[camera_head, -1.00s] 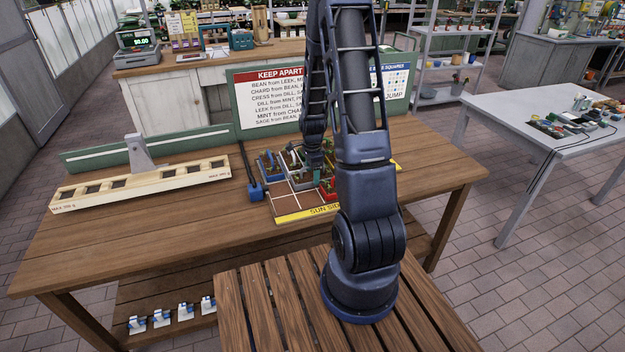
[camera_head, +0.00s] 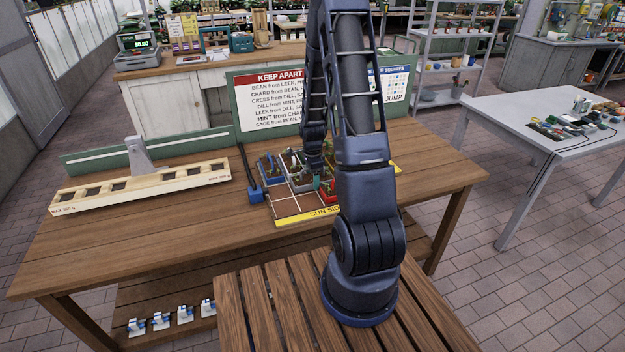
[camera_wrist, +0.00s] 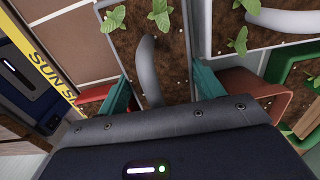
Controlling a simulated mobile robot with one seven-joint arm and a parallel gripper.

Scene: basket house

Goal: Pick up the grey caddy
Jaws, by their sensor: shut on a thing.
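The grey caddy (camera_head: 293,177) is on the board on the wooden bench, partly hidden by my arm in the head view. In the wrist view the caddy (camera_wrist: 188,45) shows pale grey walls, dark soil, green seedlings and a curved grey handle. My gripper (camera_wrist: 163,88) is shut on this caddy, with one teal-tipped finger against each side wall. In the head view my gripper (camera_head: 316,172) reaches down at the caddies. I cannot tell whether the caddy's base is clear of the board.
Another grey-walled caddy (camera_wrist: 204,20) stands close on the right in the wrist view, with a green caddy (camera_wrist: 278,75) below it. A blue caddy (camera_head: 267,172) and a red caddy (camera_head: 328,193) are near. The board (camera_head: 290,207) has bare squares in front. A sign (camera_head: 268,98) stands behind.

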